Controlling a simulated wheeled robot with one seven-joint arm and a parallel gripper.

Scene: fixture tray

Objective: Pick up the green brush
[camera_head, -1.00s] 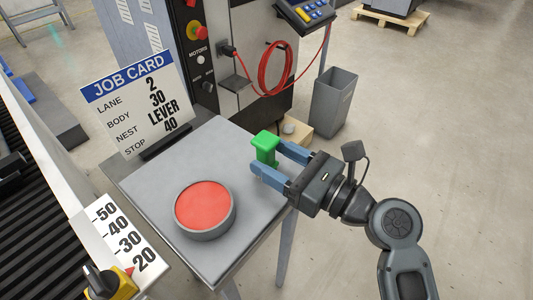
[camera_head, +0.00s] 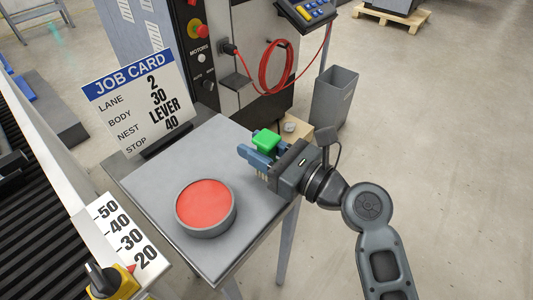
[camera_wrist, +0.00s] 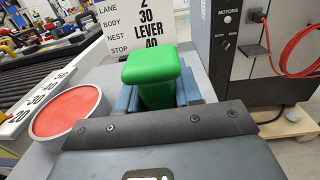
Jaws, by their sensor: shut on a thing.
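The green brush (camera_head: 267,140) is between the blue fingers of my gripper (camera_head: 262,150), at the far right edge of the small grey table (camera_head: 160,190). Pale bristles show below the fingers in the head view. In the wrist view the brush's green top (camera_wrist: 155,68) stands upright between the two fingers (camera_wrist: 158,97), which are shut on it. Its lower part is hidden there by the gripper body. In the head view I cannot tell whether the bristles touch the table.
A big red button (camera_head: 204,205) in a grey ring sits on the table. A job card (camera_head: 138,102) stands at its back. A numbered scale (camera_head: 125,240) with a yellow-and-black knob (camera_head: 110,281) is at the front left. A grey bin (camera_head: 334,98) stands behind on the floor.

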